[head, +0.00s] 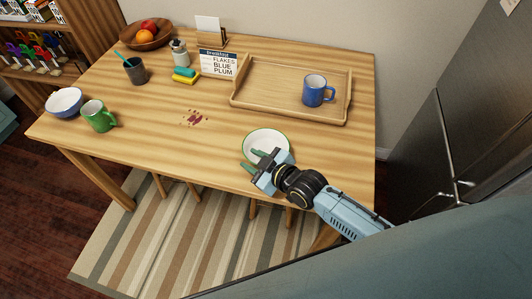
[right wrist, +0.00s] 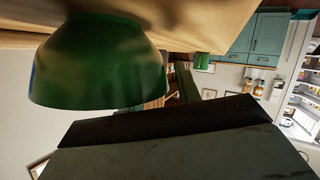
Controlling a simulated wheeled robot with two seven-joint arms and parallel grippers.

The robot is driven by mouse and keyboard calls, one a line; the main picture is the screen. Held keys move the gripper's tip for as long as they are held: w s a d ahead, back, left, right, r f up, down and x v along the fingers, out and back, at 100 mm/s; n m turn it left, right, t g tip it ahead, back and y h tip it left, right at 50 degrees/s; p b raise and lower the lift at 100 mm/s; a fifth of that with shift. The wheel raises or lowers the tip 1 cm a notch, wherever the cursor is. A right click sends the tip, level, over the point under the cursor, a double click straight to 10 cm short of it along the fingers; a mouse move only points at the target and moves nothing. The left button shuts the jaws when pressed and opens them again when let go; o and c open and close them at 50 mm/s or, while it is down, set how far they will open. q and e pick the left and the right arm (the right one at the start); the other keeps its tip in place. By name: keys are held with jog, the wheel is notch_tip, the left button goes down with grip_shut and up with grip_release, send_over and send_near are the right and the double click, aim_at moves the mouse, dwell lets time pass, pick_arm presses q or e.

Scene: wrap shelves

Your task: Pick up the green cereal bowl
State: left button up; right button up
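The green cereal bowl (head: 267,138) stands upright near the front edge of the wooden table, its inside white and its rim green. In the right wrist view its dark green outer wall (right wrist: 95,65) fills the upper left, with the picture upside down. My right gripper (head: 251,159) is at the bowl's near side, its fingers apart. One finger overlaps the bowl's near rim in the head view; I cannot tell whether it touches. One finger also shows beside the bowl in the wrist view. My left gripper is not in view.
A tray (head: 240,101) holds a blue mug (head: 316,91). A sign card (head: 218,64), sponges (head: 185,76), a dark cup (head: 135,71) and a fruit bowl (head: 145,40) stand behind. A green mug (head: 98,117) and blue bowl (head: 64,102) are at left. Dark red spots (head: 194,118) mark clear tabletop.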

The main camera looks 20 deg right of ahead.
jog(key=shift+c, duration=0.4)
grip_shut()
jog(key=shift+r, duration=0.1)
